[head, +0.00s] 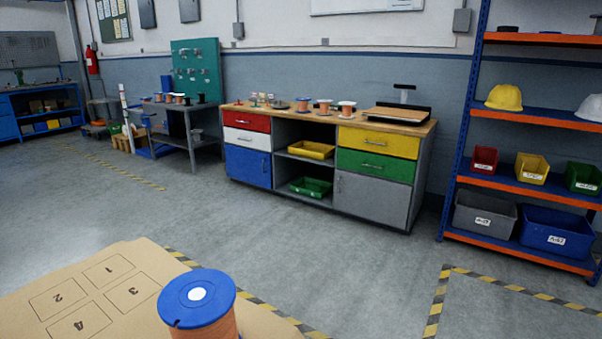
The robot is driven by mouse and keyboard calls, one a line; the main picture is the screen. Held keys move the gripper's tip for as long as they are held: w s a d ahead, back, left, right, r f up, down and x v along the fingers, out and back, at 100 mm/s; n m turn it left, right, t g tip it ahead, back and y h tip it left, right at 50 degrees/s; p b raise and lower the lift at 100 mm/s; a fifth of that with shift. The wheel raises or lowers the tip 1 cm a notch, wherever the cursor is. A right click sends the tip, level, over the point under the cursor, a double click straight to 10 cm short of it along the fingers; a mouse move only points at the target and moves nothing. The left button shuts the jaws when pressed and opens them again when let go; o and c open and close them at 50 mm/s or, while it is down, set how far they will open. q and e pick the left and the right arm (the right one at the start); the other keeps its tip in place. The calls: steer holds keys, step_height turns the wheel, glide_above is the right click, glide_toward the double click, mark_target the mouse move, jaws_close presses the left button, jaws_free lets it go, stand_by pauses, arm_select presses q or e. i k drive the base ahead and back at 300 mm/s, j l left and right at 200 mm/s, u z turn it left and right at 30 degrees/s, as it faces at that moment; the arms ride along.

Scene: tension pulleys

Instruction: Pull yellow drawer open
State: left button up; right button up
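The yellow drawer (378,142) is at the upper right of a workbench cabinet (331,205) by the far wall, in the head view. Its front sits flush with the cabinet, and a thin bar handle shows on it. It is above a green drawer (374,164). Neither of my grippers is in view, so I cannot see their state. The cabinet stands well across the floor from me.
A cardboard-coloured board (70,285) with numbered squares and a blue-topped spool (198,300) are close in front. Shelves with bins (520,190) stand right of the cabinet. A grey side table (190,125) stands left. The grey floor (300,240) between is clear.

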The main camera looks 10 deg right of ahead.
mark_target(403, 145)
steer(key=i+l, duration=0.3)
steer(key=l, duration=0.15)
steer(key=i+l, duration=0.3)
steer(key=l, duration=0.2)
steer(key=i+l, duration=0.3)
steer(key=l, duration=0.15)
steer(key=i+l, duration=0.3)
steer(key=l, duration=0.2)
steer(key=i+l+z, duration=0.1)
steer(key=i+l, duration=0.15)
steer(key=l, duration=0.2)
steer(key=i+l, duration=0.2)
steer(key=i, duration=0.3)
steer(key=i+l, duration=0.2)
steer(key=i, duration=0.25)
steer(key=i+l, duration=0.15)
steer(key=i, duration=0.35)
steer(key=l+z, duration=0.05)
